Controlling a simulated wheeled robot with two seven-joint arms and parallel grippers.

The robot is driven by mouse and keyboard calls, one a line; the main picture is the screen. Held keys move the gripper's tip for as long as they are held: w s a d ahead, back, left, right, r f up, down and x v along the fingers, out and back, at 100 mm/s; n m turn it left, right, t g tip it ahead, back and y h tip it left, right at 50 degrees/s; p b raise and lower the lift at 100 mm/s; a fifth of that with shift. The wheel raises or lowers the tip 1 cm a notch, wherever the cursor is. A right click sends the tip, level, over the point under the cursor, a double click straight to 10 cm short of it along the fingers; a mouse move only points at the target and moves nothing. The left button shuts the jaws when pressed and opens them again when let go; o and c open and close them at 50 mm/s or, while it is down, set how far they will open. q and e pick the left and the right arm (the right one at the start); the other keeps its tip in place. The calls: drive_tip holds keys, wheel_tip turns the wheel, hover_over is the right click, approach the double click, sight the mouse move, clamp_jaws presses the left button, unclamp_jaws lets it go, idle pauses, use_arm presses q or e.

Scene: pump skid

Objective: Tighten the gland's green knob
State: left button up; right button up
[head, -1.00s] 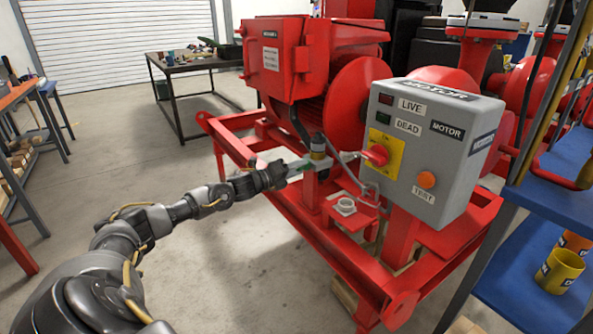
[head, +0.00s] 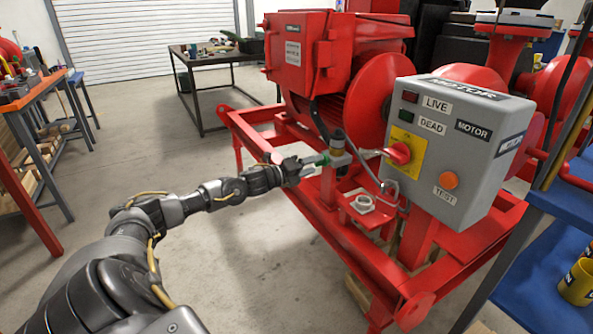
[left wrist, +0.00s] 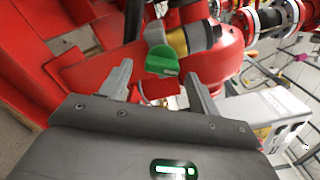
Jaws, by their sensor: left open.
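The gland's green knob (head: 320,158) sits at the front of the gland (head: 338,142), a yellow and dark fitting on the red skid. My left gripper (head: 308,166) reaches in from the left and is open, one finger on each side of the knob's line. I see no clear contact with the knob. My right gripper is out of view.
A grey motor control box (head: 468,153) with a red switch on a yellow plate (head: 401,153) stands just right of the gland. A red terminal box (head: 300,52) is above and behind. Open floor lies left.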

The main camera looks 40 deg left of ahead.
use_arm(q)
drive_tip(key=v, duration=0.9)
drive_tip(key=shift+p, duration=0.35)
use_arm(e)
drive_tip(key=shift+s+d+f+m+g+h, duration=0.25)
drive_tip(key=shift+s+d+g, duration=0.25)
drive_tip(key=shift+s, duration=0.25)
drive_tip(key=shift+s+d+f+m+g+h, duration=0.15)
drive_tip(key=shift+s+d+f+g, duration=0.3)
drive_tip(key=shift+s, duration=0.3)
use_arm(q)
drive_tip(key=shift+s, duration=0.15)
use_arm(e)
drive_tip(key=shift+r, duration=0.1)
